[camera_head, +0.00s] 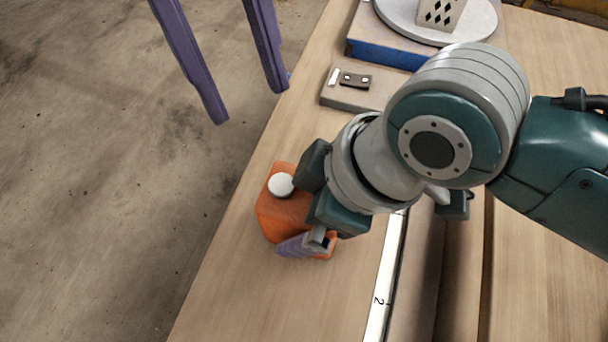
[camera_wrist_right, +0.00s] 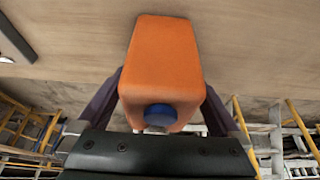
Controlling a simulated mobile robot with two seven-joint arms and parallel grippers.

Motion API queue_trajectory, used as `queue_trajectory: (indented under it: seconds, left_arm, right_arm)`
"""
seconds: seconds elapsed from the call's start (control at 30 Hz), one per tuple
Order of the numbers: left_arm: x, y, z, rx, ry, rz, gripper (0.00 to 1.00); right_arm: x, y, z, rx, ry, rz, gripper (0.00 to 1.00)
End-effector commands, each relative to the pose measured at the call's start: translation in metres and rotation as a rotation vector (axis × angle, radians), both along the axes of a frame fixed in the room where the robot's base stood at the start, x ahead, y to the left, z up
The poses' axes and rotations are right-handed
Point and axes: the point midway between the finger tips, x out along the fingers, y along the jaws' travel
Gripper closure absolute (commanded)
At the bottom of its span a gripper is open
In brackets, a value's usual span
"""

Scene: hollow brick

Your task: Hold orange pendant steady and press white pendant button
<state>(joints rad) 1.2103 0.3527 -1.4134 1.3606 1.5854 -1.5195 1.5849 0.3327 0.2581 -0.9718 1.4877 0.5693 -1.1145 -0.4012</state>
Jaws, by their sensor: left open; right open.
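The orange pendant (camera_head: 272,224) lies on the wooden bench near its left edge, partly hidden by my right gripper. Its round white button (camera_head: 281,185) faces up and is uncovered in the head view. In the right wrist view the pendant (camera_wrist_right: 165,62) lies between the two fingers of my right gripper (camera_wrist_right: 160,95), with a dark blue round part at its near end. The right gripper is open around the pendant; I cannot tell whether the fingers touch it. My left gripper (camera_head: 250,106) is open and empty, over the floor to the upper left of the pendant.
A small block with a dark metal piece (camera_head: 345,95) lies on the bench above the pendant. A blue-edged board with a round grey plate (camera_head: 400,20) is farther back. A white ruler strip (camera_head: 383,285) runs along the bench. The front bench surface is clear.

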Motion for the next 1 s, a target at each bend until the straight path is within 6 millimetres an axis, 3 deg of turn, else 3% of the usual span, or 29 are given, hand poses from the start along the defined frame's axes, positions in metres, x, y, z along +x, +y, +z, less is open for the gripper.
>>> queue_trajectory:
  seconds: [0.2,1.0]
  left_arm:
    - [0.0000,0.0000,0.0000,0.000,0.000,0.000,0.50]
    - [0.0000,0.0000,0.0000,0.000,0.000,0.000,0.50]
  right_arm:
    - [0.0001,0.0001,0.0002,0.000,0.000,0.000,0.02]
    - [0.0001,0.0000,0.0004,0.000,0.000,0.000,0.92]
